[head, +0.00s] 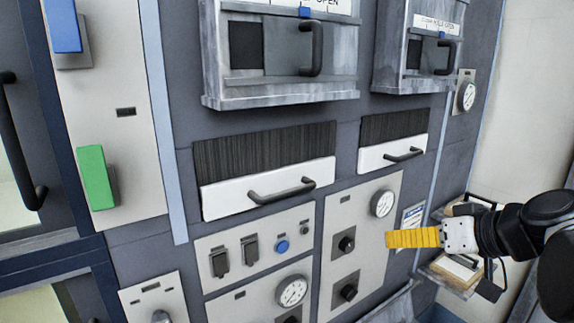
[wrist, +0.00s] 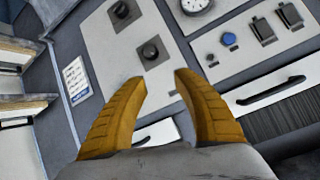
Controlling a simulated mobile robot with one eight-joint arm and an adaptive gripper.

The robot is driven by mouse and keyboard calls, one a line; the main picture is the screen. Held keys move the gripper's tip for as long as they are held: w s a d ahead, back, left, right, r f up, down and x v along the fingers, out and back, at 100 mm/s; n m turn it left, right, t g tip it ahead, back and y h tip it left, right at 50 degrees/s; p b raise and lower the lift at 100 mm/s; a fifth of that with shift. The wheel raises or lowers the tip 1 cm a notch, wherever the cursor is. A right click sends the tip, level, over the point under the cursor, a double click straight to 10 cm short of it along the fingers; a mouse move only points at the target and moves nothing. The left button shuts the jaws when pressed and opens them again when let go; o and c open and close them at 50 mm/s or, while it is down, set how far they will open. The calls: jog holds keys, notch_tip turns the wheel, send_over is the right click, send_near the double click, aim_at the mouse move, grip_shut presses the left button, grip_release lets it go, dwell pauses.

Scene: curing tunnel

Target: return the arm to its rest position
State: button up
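My gripper (head: 412,238) has yellow ribbed fingers and reaches in from the right edge of the head view, in front of the lower right of the panel wall. In the wrist view my gripper (wrist: 152,88) shows two yellow fingers spread apart, with nothing between them. The black arm behind it is mine. The fingers appear apart from the panel with two black knobs (head: 346,243), which also shows beyond the fingertips in the wrist view (wrist: 130,35).
Two white drawers with black handles, a left one (head: 225,200) and a right one (head: 378,158), sit below metal hatches (head: 280,85). A gauge (head: 382,203) and a blue button (head: 282,246) are on the panels. A shelf (head: 455,275) with items stands near my arm at lower right.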

jog(key=s+a+f+h+b, duration=0.1)
jog(key=s+f+b, duration=0.3)
jog(key=f, duration=0.8)
jog(key=s+a+f+m+g+h+b, duration=0.1)
jog(key=s+f+h+b, duration=0.1)
jog(key=s+f+b, duration=0.3)
jog(key=s+a+f+m+g+h+b, duration=0.1)
jog(key=s+f+b, duration=0.3)
jog(key=f+b, duration=0.6)
notch_tip(320, 180, down, 10)
jog(key=shift+s+a+r+h, duration=0.25)
jog(key=shift+a+h, duration=0.1)
jog(key=shift+h, duration=0.45)
